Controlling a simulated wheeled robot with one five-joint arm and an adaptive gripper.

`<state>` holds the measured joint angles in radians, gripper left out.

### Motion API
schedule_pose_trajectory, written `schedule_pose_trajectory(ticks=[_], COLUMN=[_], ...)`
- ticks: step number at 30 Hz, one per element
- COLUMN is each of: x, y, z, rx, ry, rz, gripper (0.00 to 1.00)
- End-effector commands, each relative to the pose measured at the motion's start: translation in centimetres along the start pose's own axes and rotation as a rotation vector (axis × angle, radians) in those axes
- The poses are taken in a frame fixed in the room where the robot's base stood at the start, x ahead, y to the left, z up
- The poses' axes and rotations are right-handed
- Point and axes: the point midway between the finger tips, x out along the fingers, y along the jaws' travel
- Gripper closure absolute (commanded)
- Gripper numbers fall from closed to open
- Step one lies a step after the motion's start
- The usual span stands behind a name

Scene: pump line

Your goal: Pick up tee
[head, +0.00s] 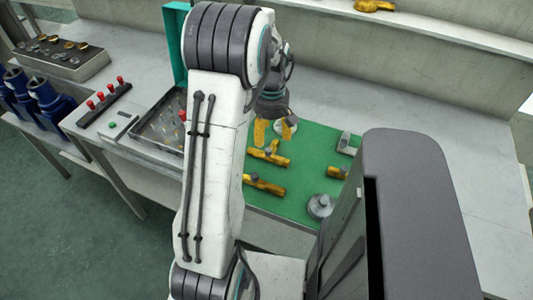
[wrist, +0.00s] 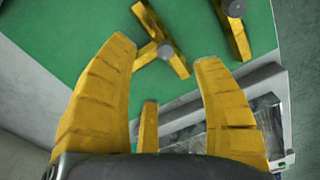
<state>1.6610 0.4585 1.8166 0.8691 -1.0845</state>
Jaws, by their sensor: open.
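A brass-yellow tee (head: 270,157), with a side branch, lies on the green mat (head: 304,198). In the wrist view the tee (wrist: 172,58) is ahead of my gripper (wrist: 165,50), with a grey round part near its middle. My yellow fingers are spread apart with nothing between them. In the head view my gripper (head: 271,132) hangs just behind the tee, partly hidden by my arm. I cannot tell how high it is above the mat.
Another yellow fitting (head: 264,185) with a grey knob lies nearer, and a yellow piece (head: 337,172) lies right. A grey flanged part (head: 320,206) and a grey block (head: 346,142) are also on the mat. A tray of small parts (head: 160,130) stands left.

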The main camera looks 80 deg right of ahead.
Motion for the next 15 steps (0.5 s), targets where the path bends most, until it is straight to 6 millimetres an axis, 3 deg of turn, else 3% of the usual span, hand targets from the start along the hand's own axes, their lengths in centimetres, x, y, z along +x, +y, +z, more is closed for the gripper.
schedule_pose_trajectory(ticks=[15], x=[0.22], y=[0.03], z=[-0.02], rx=[-0.317], ry=[0.0], rz=[0.001], gripper=[0.39])
